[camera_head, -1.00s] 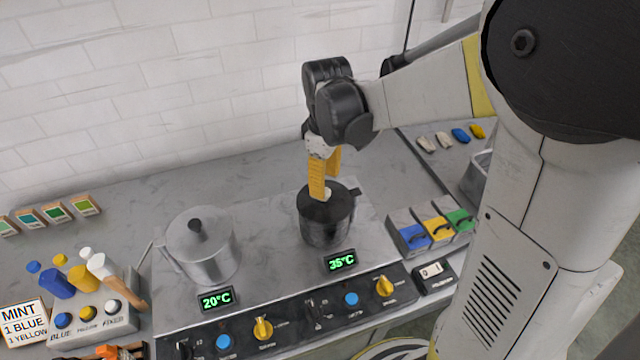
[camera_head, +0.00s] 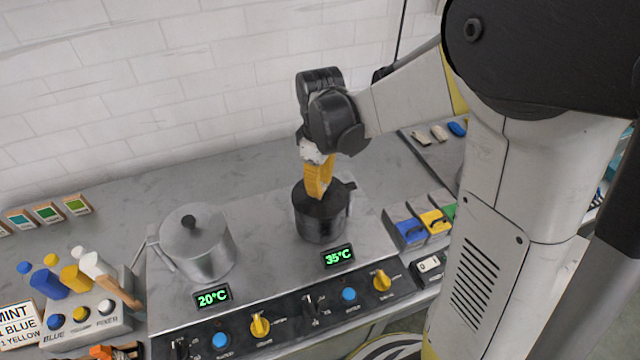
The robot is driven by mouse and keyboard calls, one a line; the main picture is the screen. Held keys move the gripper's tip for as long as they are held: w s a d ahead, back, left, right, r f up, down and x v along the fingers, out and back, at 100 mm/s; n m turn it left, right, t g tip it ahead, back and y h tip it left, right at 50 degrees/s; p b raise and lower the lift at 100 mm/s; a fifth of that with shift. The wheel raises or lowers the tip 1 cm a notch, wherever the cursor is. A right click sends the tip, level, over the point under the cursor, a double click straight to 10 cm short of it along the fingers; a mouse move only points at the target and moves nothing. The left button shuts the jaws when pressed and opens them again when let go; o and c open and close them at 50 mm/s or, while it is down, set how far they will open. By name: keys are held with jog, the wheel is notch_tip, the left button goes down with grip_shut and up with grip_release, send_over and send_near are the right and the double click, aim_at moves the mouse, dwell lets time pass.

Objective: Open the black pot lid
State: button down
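The black pot (camera_head: 322,226) stands upright on the right side of the grey stove top. Its black lid (camera_head: 306,203) sits on the rim, and a small handle juts out on the pot's right side. My gripper (camera_head: 319,190) points down with its yellow fingers directly over the middle of the lid. The fingertips are at or just above the lid's top. The lid's knob is hidden by the fingers, and I cannot tell whether they grip it. The fingers overlap in this view, so their gap does not show.
A silver lidded pot (camera_head: 203,244) stands to the left. Displays read 20°C (camera_head: 212,296) and 35°C (camera_head: 338,257) above the knob panel (camera_head: 290,318). A dye bottle rack (camera_head: 90,325) is at lower left. Blue, yellow and green drawers (camera_head: 411,231) stand close to the black pot's right.

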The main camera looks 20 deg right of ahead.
jog(key=w+m, duration=0.2)
jog(key=m, duration=0.1)
jog(key=shift+w+d, duration=0.2)
jog(key=w+m, duration=0.1)
jog(key=m, duration=0.2)
jog(key=shift+w+d, duration=0.4)
jog(key=m, duration=0.1)
jog(key=w+d+m, duration=0.1)
jog(key=shift+w+d+m, duration=0.1)
jog(key=shift+w+m, duration=0.2)
jog(key=shift+m, duration=0.1)
jog(key=w+d+m, duration=0.1)
jog(key=d+m, duration=0.8)
jog(key=m, duration=0.4)
jog(key=shift+w+m+p, duration=0.3)
jog(key=shift+w+p, duration=0.05)
jog(key=shift+w, duration=0.05)
jog(key=shift+d, duration=0.1)
